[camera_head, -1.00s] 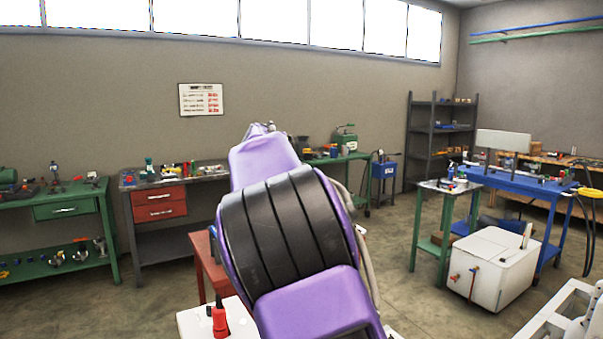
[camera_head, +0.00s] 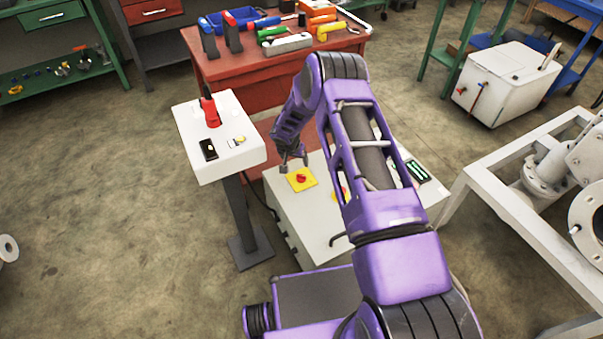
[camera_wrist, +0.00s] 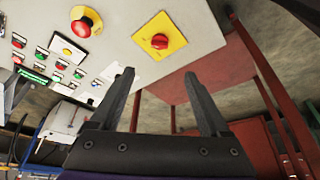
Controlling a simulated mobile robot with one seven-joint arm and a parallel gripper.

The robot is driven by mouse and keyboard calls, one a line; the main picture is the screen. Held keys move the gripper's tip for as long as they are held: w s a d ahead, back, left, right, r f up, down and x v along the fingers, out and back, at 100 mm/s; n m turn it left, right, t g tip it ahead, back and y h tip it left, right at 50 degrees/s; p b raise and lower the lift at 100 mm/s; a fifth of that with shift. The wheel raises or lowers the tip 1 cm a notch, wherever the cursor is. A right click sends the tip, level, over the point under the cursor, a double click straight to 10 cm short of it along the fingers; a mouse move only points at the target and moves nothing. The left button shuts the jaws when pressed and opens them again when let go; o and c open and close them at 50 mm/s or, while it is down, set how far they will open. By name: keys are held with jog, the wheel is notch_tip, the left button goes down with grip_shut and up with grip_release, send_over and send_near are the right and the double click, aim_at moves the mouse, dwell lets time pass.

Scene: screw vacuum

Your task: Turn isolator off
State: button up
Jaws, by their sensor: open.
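The isolator, a red rotary knob on a square yellow plate (camera_head: 299,180), sits on the sloping white top of a control cabinet (camera_head: 316,222). My gripper (camera_head: 294,160) hangs just above and behind it in the head view. In the wrist view the isolator knob (camera_wrist: 160,41) lies just beyond the fingertips, roughly centred between them. The gripper (camera_wrist: 159,75) is open and empty there, with no visible contact. A red mushroom button on yellow (camera_wrist: 86,22) is to its left; my arm partly hides it in the head view.
A white pedestal box (camera_head: 217,138) with a red handle stands left of the cabinet. A red tool table (camera_head: 270,65) is behind. Several small buttons (camera_wrist: 60,64) share the panel. A white frame with pipework (camera_head: 520,215) stands at right.

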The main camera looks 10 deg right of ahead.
aim_at(301, 175)
jog(key=b+x, duration=0.3)
jog(key=x, duration=1.1)
jog(key=shift+f+b, duration=0.4)
jog(key=shift+w+d+f+b, duration=0.2)
jog(key=shift+w+f+b, duration=0.15)
jog(key=shift+f, duration=0.2)
grip_shut()
